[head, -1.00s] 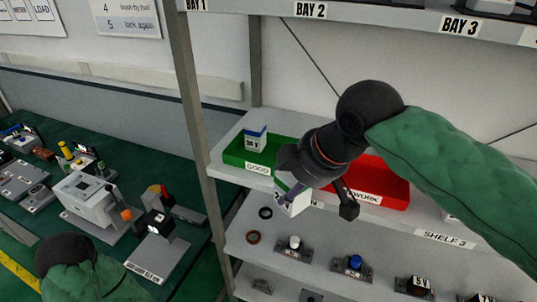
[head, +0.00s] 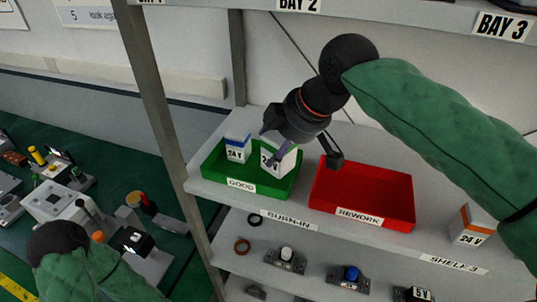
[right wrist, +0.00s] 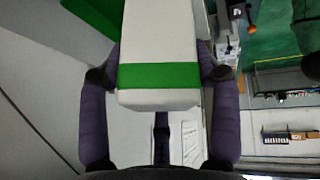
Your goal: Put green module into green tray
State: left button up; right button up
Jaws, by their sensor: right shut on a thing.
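The green module (head: 282,160) is a white box with a green band, marked 24 V. My right gripper (head: 274,146) is shut on it, with purple fingers on both sides in the right wrist view, where the module (right wrist: 158,35) fills the top middle. In the head view the module is over the right half of the green tray (head: 271,190), labelled GOOD; I cannot tell whether it touches the tray floor. Part of the tray (right wrist: 95,14) shows at the top left of the right wrist view. My left arm is at the lower left, its gripper out of sight.
A blue-banded 24 V module (head: 238,149) stands in the green tray's left half. The red REWORK tray (head: 365,200) is just to the right. An orange-banded 24 V module (head: 472,226) stands farther right on the shelf. A grey post (head: 160,120) rises left of the trays.

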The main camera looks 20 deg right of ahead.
jog(key=shift+w+d+f, duration=0.2)
jog(key=shift+w+f, duration=1.3)
jog(key=shift+f, duration=0.3)
jog(key=shift+w+d+f, duration=0.15)
jog(key=shift+w+f, duration=1.35)
jog(key=shift+f, duration=0.25)
jog(key=shift+w+d+f, duration=0.2)
jog(key=shift+w+f, duration=1.3)
jog(key=shift+f, duration=0.3)
jog(key=shift+f+b, duration=0.15)
jog(key=shift+b, duration=0.2)
jog(key=o, duration=1.4)
jog(key=shift+c, duration=0.2)
jog(key=shift+r, duration=0.3)
jog(key=p+v, duration=0.1)
jog(key=v, duration=1)
jog(key=shift+s+r, duration=0.2)
jog(key=shift+s, duration=0.1)
